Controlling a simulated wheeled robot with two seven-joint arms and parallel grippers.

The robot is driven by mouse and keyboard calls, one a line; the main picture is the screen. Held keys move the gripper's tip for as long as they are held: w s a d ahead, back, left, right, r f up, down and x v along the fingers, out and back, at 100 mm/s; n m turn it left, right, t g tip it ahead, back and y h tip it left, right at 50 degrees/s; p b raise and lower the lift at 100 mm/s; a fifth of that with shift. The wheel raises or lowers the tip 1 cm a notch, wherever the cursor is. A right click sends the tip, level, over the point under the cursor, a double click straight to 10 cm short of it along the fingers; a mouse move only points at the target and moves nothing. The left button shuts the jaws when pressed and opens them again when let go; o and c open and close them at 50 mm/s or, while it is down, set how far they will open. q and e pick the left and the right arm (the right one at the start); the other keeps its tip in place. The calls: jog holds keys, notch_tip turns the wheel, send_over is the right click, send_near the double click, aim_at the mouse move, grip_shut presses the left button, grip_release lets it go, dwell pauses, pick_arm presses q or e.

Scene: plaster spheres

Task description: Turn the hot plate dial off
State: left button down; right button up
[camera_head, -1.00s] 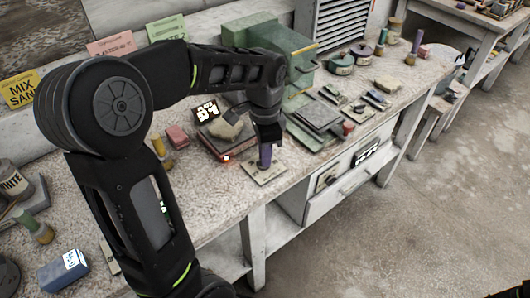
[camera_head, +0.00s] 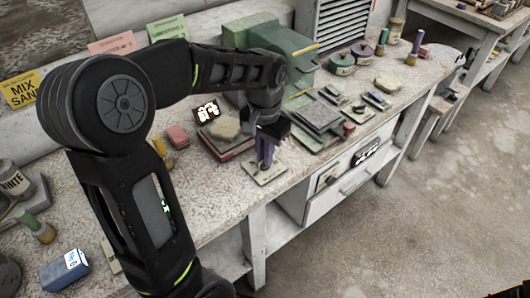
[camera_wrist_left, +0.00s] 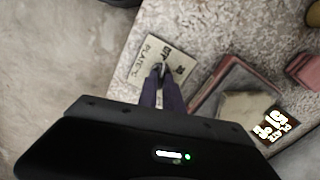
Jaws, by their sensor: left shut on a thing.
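The hot plate (camera_head: 218,145) is a dark reddish slab on the bench, with a pale lump (camera_head: 225,127) on top. A small display (camera_head: 207,111) stands behind it. The dial's pale panel (camera_head: 262,178) lies in front of the hot plate near the bench edge; in the left wrist view the panel (camera_wrist_left: 148,62) carries dark lettering. My left gripper (camera_head: 265,164) points down over this panel. Its purple fingers are shut on the dial (camera_wrist_left: 161,69), of which only a small part shows between the fingertips.
A green metal box (camera_head: 285,55) stands behind my left forearm. A pink block (camera_head: 177,136) lies left of the hot plate. Flat dark plates (camera_head: 318,115) and small tools lie to the right. A drawer (camera_head: 345,188) is below the bench edge.

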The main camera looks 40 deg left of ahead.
dwell(0.3)
pick_arm(q)
jog(key=c, duration=1.5)
grip_release()
notch_tip(320, 180, up, 8)
jog(key=shift+f, duration=0.1)
